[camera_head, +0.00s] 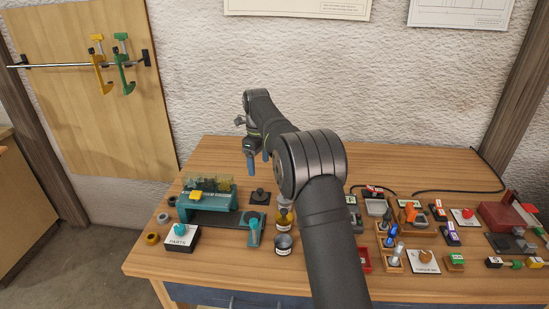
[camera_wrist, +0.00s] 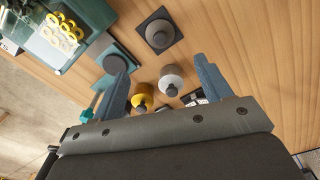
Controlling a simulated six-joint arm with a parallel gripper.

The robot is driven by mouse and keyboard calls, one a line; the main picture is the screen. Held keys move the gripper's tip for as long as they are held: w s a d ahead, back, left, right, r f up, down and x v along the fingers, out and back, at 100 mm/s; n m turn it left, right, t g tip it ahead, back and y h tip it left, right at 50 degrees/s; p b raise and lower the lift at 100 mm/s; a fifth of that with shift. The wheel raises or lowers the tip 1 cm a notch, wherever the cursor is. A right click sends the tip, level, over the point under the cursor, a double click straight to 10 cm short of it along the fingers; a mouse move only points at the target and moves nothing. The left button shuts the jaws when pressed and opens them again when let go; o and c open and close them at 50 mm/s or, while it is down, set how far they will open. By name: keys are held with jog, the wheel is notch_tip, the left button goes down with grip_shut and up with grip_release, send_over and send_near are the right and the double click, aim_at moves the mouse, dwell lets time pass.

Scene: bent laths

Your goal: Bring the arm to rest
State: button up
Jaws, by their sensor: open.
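My gripper (camera_head: 257,160) hangs above the back left part of the wooden workbench (camera_head: 230,272), with its blue fingers pointing down. In the wrist view my gripper (camera_wrist: 161,66) shows its two blue fingers spread apart with nothing held between them. A grey round-topped container (camera_wrist: 171,77) and a yellow one (camera_wrist: 142,96) lie below, seen between the fingers. A black square base with a round knob (camera_wrist: 160,33) sits just beyond the fingertips. My arm hides part of the bench's middle in the head view.
A teal machine (camera_head: 207,200) with a clear cover and a white PARTS box (camera_head: 181,238) stand at the left. Several small blocks, tools and a red box (camera_head: 501,216) crowd the right side. Yellow and green clamps (camera_head: 123,65) hang on a wall rail.

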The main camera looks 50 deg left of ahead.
aim_at(260, 190)
notch_tip(260, 190, down, 12)
jog(key=shift+f, duration=0.2)
jog(key=shift+r, duration=1.95)
